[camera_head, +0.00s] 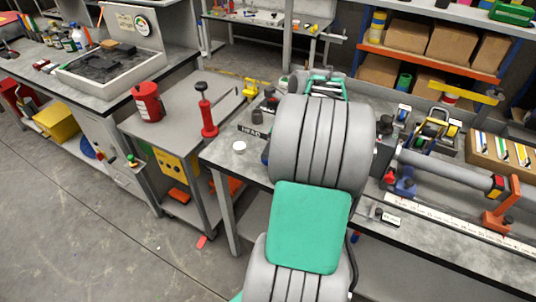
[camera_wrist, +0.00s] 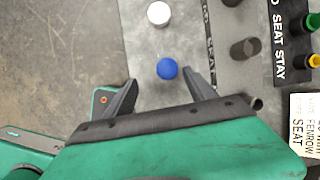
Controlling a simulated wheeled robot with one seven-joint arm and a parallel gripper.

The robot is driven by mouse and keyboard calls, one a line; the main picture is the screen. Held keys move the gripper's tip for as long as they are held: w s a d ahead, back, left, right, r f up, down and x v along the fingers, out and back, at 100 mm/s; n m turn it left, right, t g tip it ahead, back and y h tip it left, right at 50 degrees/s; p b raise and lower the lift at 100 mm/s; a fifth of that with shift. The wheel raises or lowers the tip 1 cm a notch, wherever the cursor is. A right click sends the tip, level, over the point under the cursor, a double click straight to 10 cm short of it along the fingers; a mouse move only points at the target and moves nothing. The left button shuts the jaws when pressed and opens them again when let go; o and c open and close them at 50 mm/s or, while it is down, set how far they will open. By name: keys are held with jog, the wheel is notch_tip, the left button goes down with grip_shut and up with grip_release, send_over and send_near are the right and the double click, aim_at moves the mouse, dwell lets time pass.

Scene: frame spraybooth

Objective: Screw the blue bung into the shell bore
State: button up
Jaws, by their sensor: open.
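The blue bung (camera_wrist: 167,68) is a small round blue piece on the grey bench in the wrist view. A sliver of blue (camera_head: 265,155), likely the same bung, shows beside my arm in the head view. My gripper (camera_wrist: 159,76) is open and empty, its two dark fingers pointing toward the bung. The bung shows near the fingertips, between them and nearer the right one; I cannot tell the height gap. My gripper is hidden behind my arm in the head view. I cannot make out the shell bore in either view.
A white cap (camera_wrist: 158,14) lies near the bung. A dark cylinder (camera_wrist: 245,48) stands beyond the label strip. A long grey tube (camera_head: 445,172) lies on the right bench. A red-handled tool (camera_head: 208,112) and red can (camera_head: 148,101) stand on the left cart.

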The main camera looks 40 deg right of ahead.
jog(key=shift+m, duration=0.9)
jog(key=x, duration=0.2)
jog(key=d+x, duration=0.1)
jog(key=x, duration=0.4)
jog(key=shift+d+f+p, duration=0.25)
jog(key=shift+f+p, duration=0.1)
grip_shut()
jog(key=shift+r, duration=0.1)
